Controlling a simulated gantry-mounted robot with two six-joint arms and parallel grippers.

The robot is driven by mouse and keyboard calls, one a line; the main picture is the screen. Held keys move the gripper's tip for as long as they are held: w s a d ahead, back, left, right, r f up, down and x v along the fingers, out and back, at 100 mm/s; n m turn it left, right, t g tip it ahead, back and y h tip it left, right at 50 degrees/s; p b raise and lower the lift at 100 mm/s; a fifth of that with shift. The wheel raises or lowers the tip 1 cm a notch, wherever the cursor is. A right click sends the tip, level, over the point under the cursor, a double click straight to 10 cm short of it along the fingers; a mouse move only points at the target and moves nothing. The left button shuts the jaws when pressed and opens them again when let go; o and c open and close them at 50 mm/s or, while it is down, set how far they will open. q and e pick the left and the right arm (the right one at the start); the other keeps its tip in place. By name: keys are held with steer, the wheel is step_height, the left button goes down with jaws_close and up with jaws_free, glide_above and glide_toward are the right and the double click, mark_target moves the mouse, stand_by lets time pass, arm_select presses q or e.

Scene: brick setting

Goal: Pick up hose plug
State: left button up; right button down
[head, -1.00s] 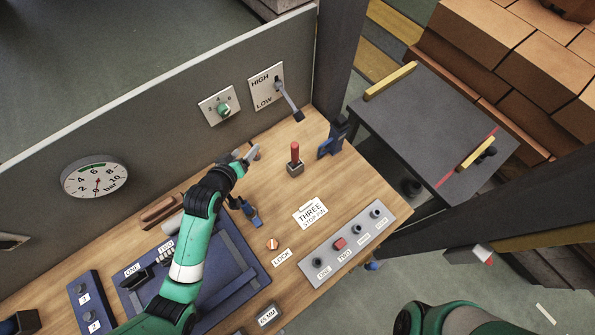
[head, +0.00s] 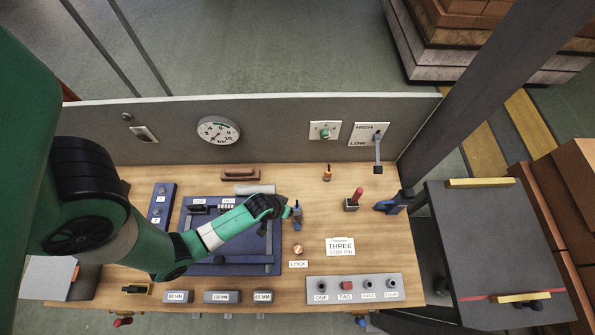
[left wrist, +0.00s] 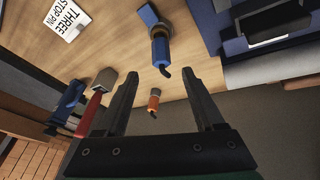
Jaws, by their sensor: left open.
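My left gripper (head: 288,210) is over the wooden bench, open and empty; its two fingers also show in the left wrist view (left wrist: 161,70). Two small plug-like pieces are near it. A blue one (head: 297,212) is beside the fingertips; in the left wrist view it (left wrist: 160,48) appears between and beyond the tips. An orange one with a dark tip (head: 327,173) stands toward the back panel; in the left wrist view it (left wrist: 153,101) shows between the fingers. I cannot tell which is the hose plug. My right gripper is out of view.
A red-handled piece in a grey block (head: 352,205) and a blue clamp (head: 393,203) stand to the right. The grey panel (head: 270,150) closes off the back. A blue tray (head: 235,264) lies under my left arm. A button strip (head: 335,296) is at the front.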

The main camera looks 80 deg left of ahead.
arm_select(q)
steer(key=x, duration=0.3)
steer(key=shift+w+f, duration=0.15)
steer(key=shift+f, duration=0.15)
steer(key=b+x, duration=0.2)
steer(key=x, duration=0.3)
steer(key=shift+a+f, duration=0.1)
steer(key=shift+f, duration=0.05)
steer(key=shift+c, duration=0.2)
jaws_close()
